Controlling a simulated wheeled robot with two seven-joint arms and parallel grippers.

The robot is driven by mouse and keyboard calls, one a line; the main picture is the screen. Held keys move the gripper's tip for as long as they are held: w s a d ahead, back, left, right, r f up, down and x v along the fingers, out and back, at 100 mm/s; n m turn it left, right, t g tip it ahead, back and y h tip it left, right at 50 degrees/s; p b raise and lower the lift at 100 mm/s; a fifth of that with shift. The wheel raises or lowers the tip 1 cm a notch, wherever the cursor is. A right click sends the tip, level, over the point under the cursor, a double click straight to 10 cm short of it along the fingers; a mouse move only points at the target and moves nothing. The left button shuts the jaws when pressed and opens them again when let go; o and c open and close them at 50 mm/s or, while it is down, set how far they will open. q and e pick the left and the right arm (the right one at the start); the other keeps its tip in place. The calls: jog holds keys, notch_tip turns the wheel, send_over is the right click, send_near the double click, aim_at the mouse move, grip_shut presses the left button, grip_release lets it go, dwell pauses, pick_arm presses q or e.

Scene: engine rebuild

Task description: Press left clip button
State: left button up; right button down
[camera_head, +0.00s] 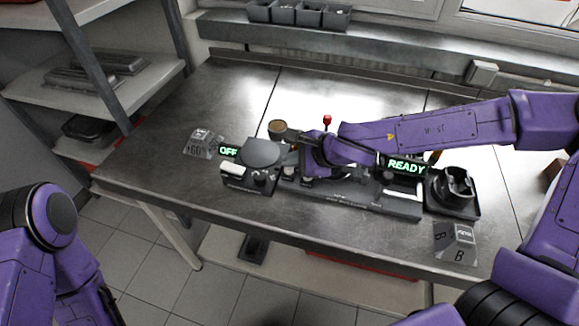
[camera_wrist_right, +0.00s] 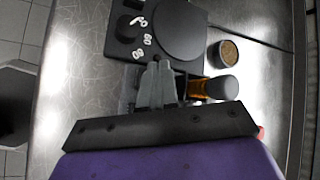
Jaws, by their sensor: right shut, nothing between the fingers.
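The grey fixture (camera_head: 345,193) lies along the front of the metal table. My right arm reaches across from the right, and my right gripper (camera_head: 290,158) is over the fixture's left end. In the right wrist view its two grey fingers (camera_wrist_right: 157,85) are together with nothing between them, close to the fixture end beside the black round-plated unit (camera_wrist_right: 178,28). I cannot make out the left clip button; the gripper and arm cover that area. My left gripper is out of view.
A round tin (camera_wrist_right: 226,53) and an amber-and-black handle (camera_wrist_right: 212,88) stand close beside the fingers. A lit "READY" sign (camera_head: 406,167) and a black holder (camera_head: 455,187) are at the right. The table's left front is clear.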

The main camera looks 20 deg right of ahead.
aim_at(292, 170)
jog(key=shift+f, duration=0.4)
jog(key=shift+r, duration=0.1)
dwell(0.4)
jog(key=shift+r+p, duration=0.8)
jog(key=shift+p, duration=0.05)
notch_tip(292, 170, up, 5)
jog(key=p, duration=0.5)
jog(key=shift+r+p, duration=0.1)
jog(key=shift+p, duration=0.2)
jog(key=shift+d, duration=0.1)
